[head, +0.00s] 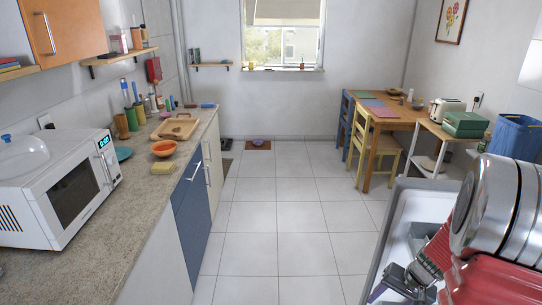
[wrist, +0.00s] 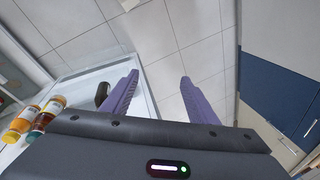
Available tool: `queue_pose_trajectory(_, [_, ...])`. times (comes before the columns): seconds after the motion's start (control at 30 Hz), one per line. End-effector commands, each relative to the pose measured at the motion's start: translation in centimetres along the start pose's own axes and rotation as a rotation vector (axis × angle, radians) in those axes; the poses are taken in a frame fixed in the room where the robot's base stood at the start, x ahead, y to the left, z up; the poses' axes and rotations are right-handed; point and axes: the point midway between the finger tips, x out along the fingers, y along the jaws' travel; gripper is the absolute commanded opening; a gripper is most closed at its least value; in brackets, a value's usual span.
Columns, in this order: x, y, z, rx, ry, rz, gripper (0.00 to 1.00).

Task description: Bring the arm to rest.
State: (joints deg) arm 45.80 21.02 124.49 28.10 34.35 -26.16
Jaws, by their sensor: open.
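My arm is folded at the lower right of the head view, its red and silver links close to the camera. My gripper (wrist: 158,80) shows in the wrist view with its two purple fingers spread wide and nothing between them. The floor shows behind the gap. In the head view the gripper is low at the right, partly cut off by the bottom edge, with one purple finger visible. In the wrist view several small bottles (wrist: 47,112) lie on a pale surface left of the fingers, and a dark item (wrist: 102,93) is close beside the left finger.
A table (head: 385,118), chairs and a small white stand (head: 440,130) are at the right. The tiled floor (head: 280,215) between is clear.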

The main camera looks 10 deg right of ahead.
Motion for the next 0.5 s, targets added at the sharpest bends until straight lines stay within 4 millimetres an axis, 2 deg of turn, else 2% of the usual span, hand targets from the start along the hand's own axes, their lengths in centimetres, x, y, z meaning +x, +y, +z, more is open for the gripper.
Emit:
queue_pose_trajectory(0.03, [-1.0, -1.1, 0.6, -0.016, -0.005, 0.003, 0.54])
queue_pose_trajectory(0.2, [-3.6, -4.1, 3.0, -0.056, -0.026, 0.023, 0.54])
queue_pose_trajectory(0.5, [-8.0, -8.4, 7.4, -0.146, -0.035, 0.070, 0.54])
